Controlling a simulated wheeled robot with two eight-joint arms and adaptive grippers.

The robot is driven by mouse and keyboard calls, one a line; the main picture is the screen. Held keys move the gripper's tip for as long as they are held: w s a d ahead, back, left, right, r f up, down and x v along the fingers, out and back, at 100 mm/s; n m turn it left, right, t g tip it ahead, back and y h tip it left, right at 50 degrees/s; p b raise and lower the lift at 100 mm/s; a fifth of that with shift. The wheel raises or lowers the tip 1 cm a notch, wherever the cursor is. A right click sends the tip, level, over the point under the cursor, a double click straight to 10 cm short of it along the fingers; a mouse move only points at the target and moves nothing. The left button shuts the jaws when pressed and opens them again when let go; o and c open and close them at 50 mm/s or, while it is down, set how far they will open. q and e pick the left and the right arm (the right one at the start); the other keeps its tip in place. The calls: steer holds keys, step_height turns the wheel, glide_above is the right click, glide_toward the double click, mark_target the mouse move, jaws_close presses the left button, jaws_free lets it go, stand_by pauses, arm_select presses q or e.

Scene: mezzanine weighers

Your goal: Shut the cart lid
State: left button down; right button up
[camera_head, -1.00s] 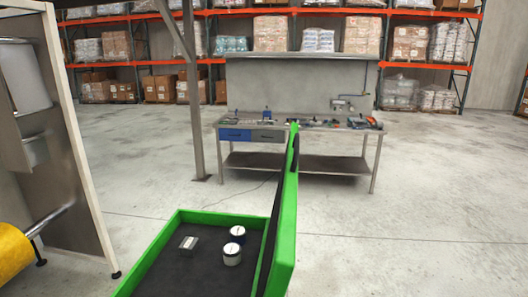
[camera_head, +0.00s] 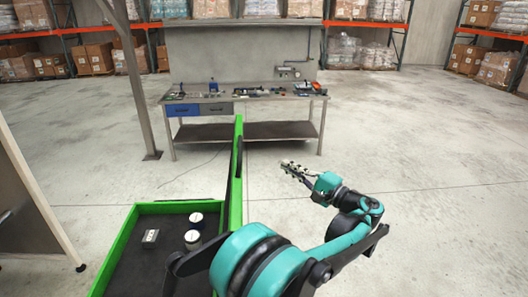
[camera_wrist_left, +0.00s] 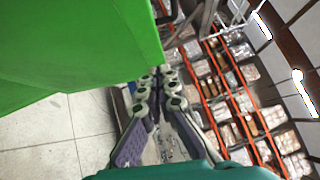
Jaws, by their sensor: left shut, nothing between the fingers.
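The green cart lid (camera_head: 237,165) stands upright, edge-on, along the right side of the open cart (camera_head: 125,245). The cart has a green rim and a dark floor. My left gripper (camera_head: 288,167) is to the right of the lid, apart from it in the head view, with my teal and black arm crossing in front of the lid's lower part. In the left wrist view the lid's green panel (camera_wrist_left: 75,50) fills the upper left, beside the gripper (camera_wrist_left: 158,82), whose fingers are together and empty. My right gripper is out of view.
In the cart lie two white-topped round items (camera_head: 195,221) and a small grey box (camera_head: 150,238). A workbench (camera_head: 240,135) with tools stands behind. A pale panel (camera_head: 35,205) is at left. The floor at right is clear.

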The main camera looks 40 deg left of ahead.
arm_select(q)
steer(key=s+a+r, duration=0.1)
steer(key=a, duration=1.1)
steer(key=shift+s+a+r, duration=0.3)
steer(key=shift+s+r, duration=0.05)
steer(key=shift+r, duration=0.05)
